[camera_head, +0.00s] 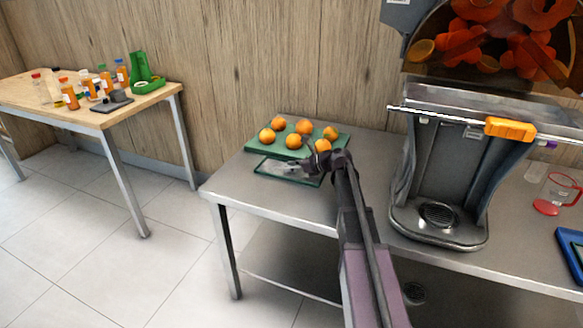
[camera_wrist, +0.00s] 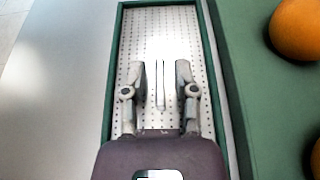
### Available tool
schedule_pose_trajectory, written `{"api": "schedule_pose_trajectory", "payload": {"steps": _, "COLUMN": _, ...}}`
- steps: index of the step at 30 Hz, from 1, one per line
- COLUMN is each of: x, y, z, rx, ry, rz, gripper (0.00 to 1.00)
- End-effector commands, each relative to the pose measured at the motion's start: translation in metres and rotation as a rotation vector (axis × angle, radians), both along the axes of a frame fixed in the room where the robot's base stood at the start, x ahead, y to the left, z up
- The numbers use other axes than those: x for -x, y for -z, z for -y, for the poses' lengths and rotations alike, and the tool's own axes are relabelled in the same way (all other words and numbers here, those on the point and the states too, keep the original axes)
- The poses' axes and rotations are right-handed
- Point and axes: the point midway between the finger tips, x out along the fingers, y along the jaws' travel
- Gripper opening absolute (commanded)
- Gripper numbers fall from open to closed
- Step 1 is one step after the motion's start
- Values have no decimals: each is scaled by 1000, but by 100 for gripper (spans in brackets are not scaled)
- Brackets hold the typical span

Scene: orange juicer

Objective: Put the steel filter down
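The steel filter (camera_wrist: 160,40) is a flat, perforated silver plate with a narrow raised strip along its middle. It lies flat within a green-rimmed tray (camera_wrist: 114,85). In the head view the filter (camera_head: 272,167) is partly hidden by my arm. My gripper (camera_wrist: 161,85) is above the filter, fingers apart on either side of the raised strip, with gaps on both sides. It holds nothing that I can see. In the head view my gripper (camera_head: 296,169) is low over the tray; whether it touches the plate I cannot tell.
A green tray with several oranges (camera_head: 294,141) adjoins the filter's tray at the back. The juicer (camera_head: 440,170) stands to the right, a red-based jug (camera_head: 557,195) beyond it. Bare steel tabletop (camera_head: 232,187) lies left of the trays. A wooden table (camera_head: 98,117) with bottles stands far left.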

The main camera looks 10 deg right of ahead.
Motion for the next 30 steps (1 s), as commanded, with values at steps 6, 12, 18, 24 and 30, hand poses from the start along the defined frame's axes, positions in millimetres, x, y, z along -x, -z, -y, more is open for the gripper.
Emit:
{"api": "schedule_pose_trajectory", "payload": {"steps": 6, "x": 0, "y": 0, "z": 0, "rx": 0, "ry": 0, "rz": 0, "gripper": 45}}
{"api": "schedule_pose_trajectory", "payload": {"steps": 12, "x": 0, "y": -1, "z": 0, "rx": 0, "ry": 0, "rz": 0, "gripper": 45}}
{"api": "schedule_pose_trajectory", "payload": {"steps": 18, "x": 4, "y": -7, "z": 5, "rx": 0, "ry": 1, "rz": 0, "gripper": 45}}
{"api": "schedule_pose_trajectory", "payload": {"steps": 24, "x": 18, "y": -18, "z": 24, "rx": 0, "ry": 1, "rz": 0, "gripper": 45}}
{"api": "schedule_pose_trajectory", "payload": {"steps": 30, "x": 37, "y": -32, "z": 49, "rx": 0, "ry": 2, "rz": 1, "gripper": 45}}
